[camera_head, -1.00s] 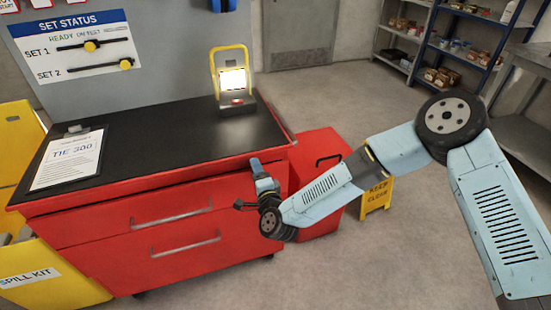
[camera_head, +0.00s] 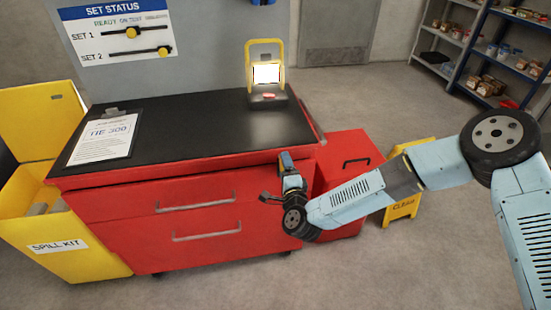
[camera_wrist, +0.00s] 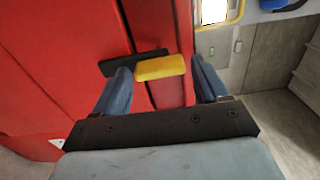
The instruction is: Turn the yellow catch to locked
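The yellow catch (camera_wrist: 160,67) shows in the wrist view as a short yellow bar in front of the red cabinet face, with a dark piece (camera_wrist: 133,62) just behind it. My gripper (camera_wrist: 159,68) is open, with one blue finger on each side of the catch. In the head view my gripper (camera_head: 287,162) is at the right front corner of the red cabinet (camera_head: 110,208), below the black top. There the catch is hidden or too small to make out.
A yellow-framed lamp (camera_head: 265,98) and a clipboard (camera_head: 104,138) are on the black top (camera_head: 195,122). A smaller red box (camera_head: 346,147) stands right of the cabinet, with a yellow floor sign (camera_head: 405,208) beside it. The spill kit bin (camera_head: 60,248) is at left. Floor in front is clear.

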